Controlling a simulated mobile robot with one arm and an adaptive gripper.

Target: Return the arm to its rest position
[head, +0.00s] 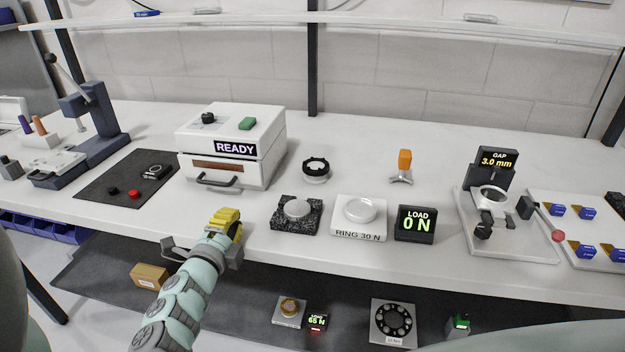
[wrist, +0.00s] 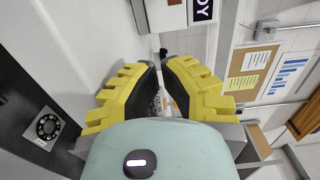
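My gripper (head: 226,217), with yellow ribbed fingers, is in front of the white READY box, near the bench's front edge in the head view. My pale green arm reaches up to it from the bottom. In the wrist view the two yellow fingers with black pads (wrist: 160,70) lean toward each other, with a narrow gap between them. In the head view the fingers look close together and hold no visible object.
The white READY box (head: 262,130) stands behind my gripper. To the right are a black speckled block (head: 281,222), the RING 30 N block (head: 344,230), a LOAD display (head: 416,236) and the gap fixture (head: 520,246). A dark mat (head: 96,190) lies left. Below is a shelf (head: 250,302).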

